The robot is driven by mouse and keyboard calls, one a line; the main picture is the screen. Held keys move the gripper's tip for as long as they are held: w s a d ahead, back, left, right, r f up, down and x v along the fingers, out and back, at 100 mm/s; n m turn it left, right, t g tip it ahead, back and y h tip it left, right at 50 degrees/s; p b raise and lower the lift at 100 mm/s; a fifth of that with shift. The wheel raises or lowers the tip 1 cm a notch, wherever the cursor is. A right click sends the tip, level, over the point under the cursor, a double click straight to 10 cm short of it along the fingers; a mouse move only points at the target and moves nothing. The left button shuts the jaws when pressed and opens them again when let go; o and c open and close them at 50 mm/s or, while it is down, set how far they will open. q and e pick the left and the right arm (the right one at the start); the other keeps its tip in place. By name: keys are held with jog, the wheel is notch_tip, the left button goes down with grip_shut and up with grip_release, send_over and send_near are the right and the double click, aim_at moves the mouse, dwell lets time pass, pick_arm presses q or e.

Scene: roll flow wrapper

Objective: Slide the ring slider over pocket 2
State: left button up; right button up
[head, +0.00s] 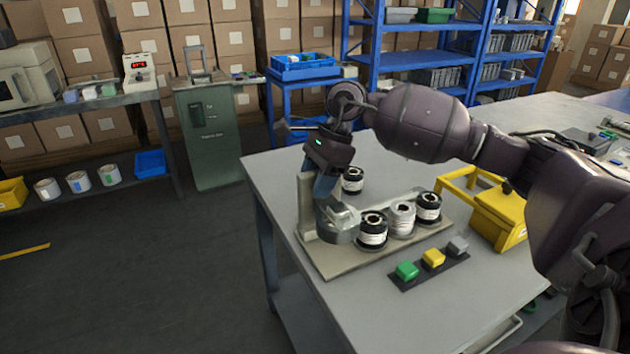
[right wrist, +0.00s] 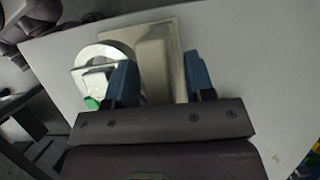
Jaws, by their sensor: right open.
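My right gripper (head: 327,190) is over the left end of the beige fixture board (head: 345,270), pointing down. In the right wrist view its two blue fingers (right wrist: 163,78) are apart, with a beige upright block (right wrist: 153,60) showing between and beyond them. A pale grey ring-shaped part (head: 340,232), which looks like the ring slider, is just below and beside the fingers; a round pale ring (right wrist: 98,56) shows left of the fingers in the right wrist view. Whether the fingers touch it is unclear. Which spot is pocket 2 cannot be told. My left gripper is not in view.
Several rolls stand on the board, including a black-ended one (head: 372,230) and a silvery one (head: 402,220). A yellow box (head: 500,218) stands to the right. The table's left front is clear.

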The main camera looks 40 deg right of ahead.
jog(key=c, duration=0.6)
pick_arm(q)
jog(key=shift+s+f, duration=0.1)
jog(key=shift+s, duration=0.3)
pick_arm(e)
grip_shut()
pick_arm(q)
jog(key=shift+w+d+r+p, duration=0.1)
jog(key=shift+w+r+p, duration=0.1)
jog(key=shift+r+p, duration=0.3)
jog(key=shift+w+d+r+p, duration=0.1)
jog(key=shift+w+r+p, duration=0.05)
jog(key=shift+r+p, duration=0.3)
pick_arm(e)
jog(key=s+d, duration=0.3)
jog(key=d, duration=1.3)
jog(key=shift+s, duration=0.4)
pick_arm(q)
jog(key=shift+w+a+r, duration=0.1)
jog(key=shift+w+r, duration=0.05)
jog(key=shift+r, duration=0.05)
pick_arm(e)
jog(key=o, duration=0.6)
grip_release()
